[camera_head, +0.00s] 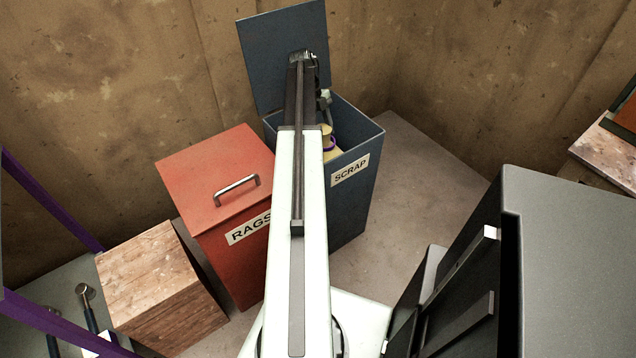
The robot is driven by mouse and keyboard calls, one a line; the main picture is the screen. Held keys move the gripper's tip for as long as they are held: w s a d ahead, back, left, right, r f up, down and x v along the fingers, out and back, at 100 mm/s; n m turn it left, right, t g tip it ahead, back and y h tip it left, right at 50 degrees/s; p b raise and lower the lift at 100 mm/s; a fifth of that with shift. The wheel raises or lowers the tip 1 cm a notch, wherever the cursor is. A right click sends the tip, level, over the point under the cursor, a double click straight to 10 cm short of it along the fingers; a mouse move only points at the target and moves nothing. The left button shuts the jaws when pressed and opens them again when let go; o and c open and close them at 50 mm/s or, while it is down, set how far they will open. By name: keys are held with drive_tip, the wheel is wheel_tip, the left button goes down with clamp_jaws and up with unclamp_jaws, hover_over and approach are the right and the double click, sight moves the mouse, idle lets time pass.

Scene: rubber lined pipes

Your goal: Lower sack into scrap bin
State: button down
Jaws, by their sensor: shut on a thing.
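The scrap bin (352,208) is a tall blue-grey box with a white SCRAP label on its front. Its lid (263,62) stands open against the back wall. My arm reaches over the bin, and my gripper (326,118) points down at its opening. The sack shows at the bin's mouth, within the rim as seen from here. My arm covers its left side, and the front wall hides its lower part. I cannot tell whether it touches the bin's bottom.
A red bin (222,165) with a closed handled lid and a RAGS label stands left of the scrap bin. A wooden block (160,285) is at the lower left. A dark grey cabinet (570,255) fills the lower right. Bare floor (420,185) lies right of the scrap bin.

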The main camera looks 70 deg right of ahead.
drive_tip(key=c, duration=0.6)
unclamp_jaws()
drive_tip(key=p+v, duration=0.7)
drive_tip(key=v, duration=0.1)
drive_tip(key=shift+s+r, duration=0.1)
drive_tip(key=shift+s, duration=0.05)
